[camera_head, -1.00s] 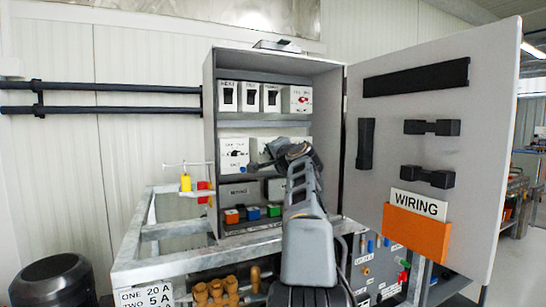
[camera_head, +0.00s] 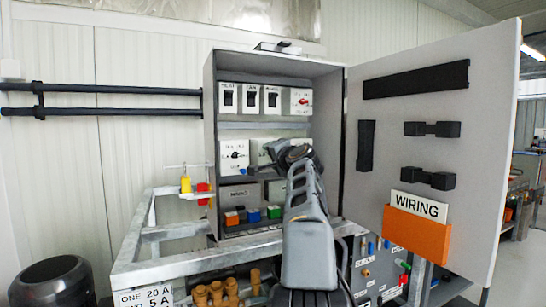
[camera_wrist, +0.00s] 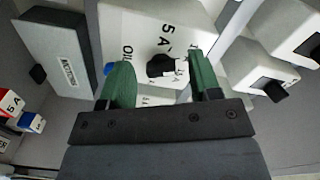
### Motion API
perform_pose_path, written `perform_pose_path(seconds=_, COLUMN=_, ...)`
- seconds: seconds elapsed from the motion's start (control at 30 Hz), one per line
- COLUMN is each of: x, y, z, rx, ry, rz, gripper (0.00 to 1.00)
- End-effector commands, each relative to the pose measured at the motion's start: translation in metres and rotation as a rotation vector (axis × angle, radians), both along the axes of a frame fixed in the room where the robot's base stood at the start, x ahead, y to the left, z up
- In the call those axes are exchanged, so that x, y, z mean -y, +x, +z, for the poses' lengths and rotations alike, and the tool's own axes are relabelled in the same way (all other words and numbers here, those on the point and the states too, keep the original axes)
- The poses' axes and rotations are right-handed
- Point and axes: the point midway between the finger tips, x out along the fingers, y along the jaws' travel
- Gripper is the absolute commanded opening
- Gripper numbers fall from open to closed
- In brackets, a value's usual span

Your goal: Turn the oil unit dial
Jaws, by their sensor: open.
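A pale box marked OIL and 5 A (camera_wrist: 150,35) fills the upper middle of the wrist view. Its black dial (camera_wrist: 162,66) has a small white mark beside it. My gripper (camera_wrist: 160,80) is open, and its two green fingers stand on either side of the dial. I cannot tell whether they touch it. In the head view my gripper (camera_head: 262,168) reaches into the open cabinet at the middle shelf. My wrist partly hides the boxes there. A white box with a black dial (camera_head: 234,155) stands at the left of that shelf.
Small coloured blocks (camera_head: 252,214) sit on the lower shelf. The open cabinet door (camera_head: 425,85) stands at the right. A metal frame (camera_head: 160,262) runs below.

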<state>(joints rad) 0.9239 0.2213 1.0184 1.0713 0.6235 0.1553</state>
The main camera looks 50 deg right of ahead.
Motion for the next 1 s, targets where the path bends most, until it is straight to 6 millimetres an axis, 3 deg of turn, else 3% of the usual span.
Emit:
perform_pose_path(seconds=0.17, x=-0.007, y=-0.019, z=-0.002, rx=0.002, ry=-0.002, rz=-0.002, gripper=0.57)
perform_pose_path(seconds=0.6, x=-0.040, y=-0.099, z=-0.001, rx=0.001, ry=-0.002, rz=-0.004, gripper=0.57)
perform_pose_path(seconds=0.8, x=-0.048, y=-0.119, z=-0.001, rx=0.000, ry=-0.001, rz=-0.002, gripper=0.57)
perform_pose_path(seconds=1.0, x=-0.052, y=-0.126, z=0.000, rx=0.000, ry=-0.001, rz=0.000, gripper=0.57)
